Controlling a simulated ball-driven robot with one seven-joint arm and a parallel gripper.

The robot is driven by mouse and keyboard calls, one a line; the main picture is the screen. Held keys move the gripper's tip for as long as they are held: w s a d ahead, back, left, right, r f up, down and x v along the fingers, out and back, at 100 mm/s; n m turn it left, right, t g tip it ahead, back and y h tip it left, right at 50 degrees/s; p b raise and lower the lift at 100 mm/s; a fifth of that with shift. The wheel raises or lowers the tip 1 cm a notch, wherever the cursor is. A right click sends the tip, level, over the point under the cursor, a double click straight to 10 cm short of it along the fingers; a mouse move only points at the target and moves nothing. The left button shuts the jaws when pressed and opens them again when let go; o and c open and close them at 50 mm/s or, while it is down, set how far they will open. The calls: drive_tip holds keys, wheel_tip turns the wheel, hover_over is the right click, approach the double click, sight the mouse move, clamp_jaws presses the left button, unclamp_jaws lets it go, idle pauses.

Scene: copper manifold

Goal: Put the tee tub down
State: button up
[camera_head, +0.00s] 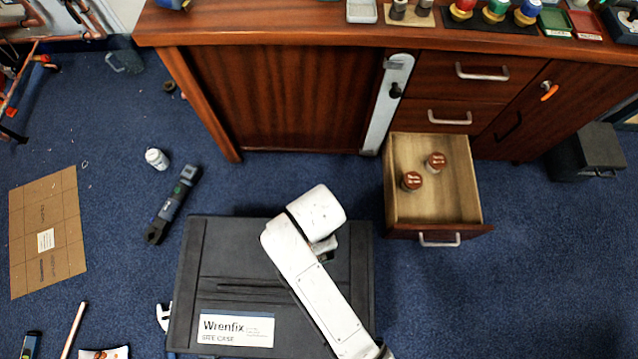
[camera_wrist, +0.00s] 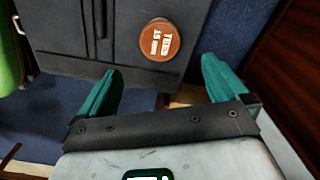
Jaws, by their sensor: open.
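In the head view my arm covers the tub and most of my gripper above the Wrenfix case (camera_head: 235,265).
An open drawer (camera_head: 435,208) right of the case holds two brown-lidded tubs (camera_head: 436,162). The wooden bench (camera_head: 275,100) stands behind. A dark tool (camera_head: 172,205), a white bottle (camera_head: 156,159) and cardboard (camera_head: 48,230) lie on the blue carpet at left. Carpet at lower right is clear.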

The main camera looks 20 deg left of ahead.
drive_tip(key=shift+r, duration=0.25)
drive_tip(key=shift+d, duration=0.1)
drive_tip(key=w+d+r+n, duration=0.1)
drive_tip(key=d+n, duration=0.2)
drive_tip(key=d, duration=0.8)
drive_tip(key=s+d+r+n, duration=0.2)
drive_tip(key=s+d, duration=0.1)
drive_tip(key=d, duration=0.4)
drive_tip(key=s+d+r+n, duration=0.2)
drive_tip(key=s+d, duration=0.1)
drive_tip(key=d, duration=0.4)
drive_tip(key=s+d+r+n+t, duration=0.1)
drive_tip(key=s+d+r+n, duration=0.1)
drive_tip(key=d, duration=0.5)
drive_tip(key=shift+s+d+r+n, duration=0.2)
drive_tip(key=shift+s+r+n, duration=0.15)
drive_tip(key=shift+s+n, duration=0.25)
